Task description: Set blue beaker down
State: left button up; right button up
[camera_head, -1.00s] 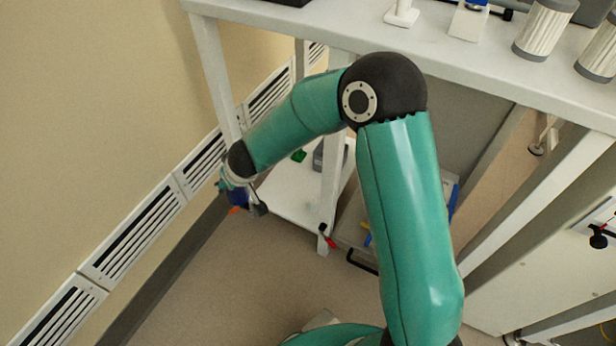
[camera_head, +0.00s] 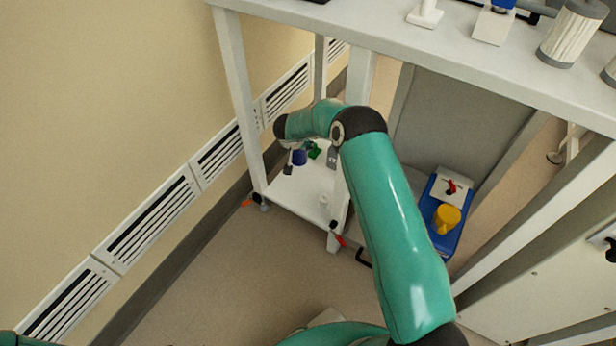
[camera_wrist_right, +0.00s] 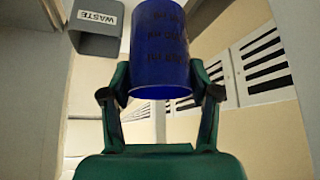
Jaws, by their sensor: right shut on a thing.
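The blue beaker (camera_head: 300,157) is small in the head view, at the end of my right arm and over the low white shelf. In the right wrist view the blue beaker (camera_wrist_right: 160,45) is large, with dark markings on its side. My right gripper (camera_wrist_right: 160,82) is shut on it, with one finger on each side. In the head view my right gripper (camera_head: 290,160) is partly hidden by its own wrist. I cannot tell whether the beaker touches the shelf. My left gripper is not in view.
The low white shelf (camera_head: 290,194) stands between white legs under the bench (camera_head: 380,33). A grey waste bin (camera_wrist_right: 97,22) is close by. A yellow container (camera_head: 446,218) stands on a blue tray (camera_head: 462,235).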

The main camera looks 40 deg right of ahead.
notch_tip(320, 180, down, 17)
jog(key=b, duration=0.6)
jog(key=shift+r, duration=0.1)
jog(key=o, duration=0.9)
jog(key=shift+o, duration=0.2)
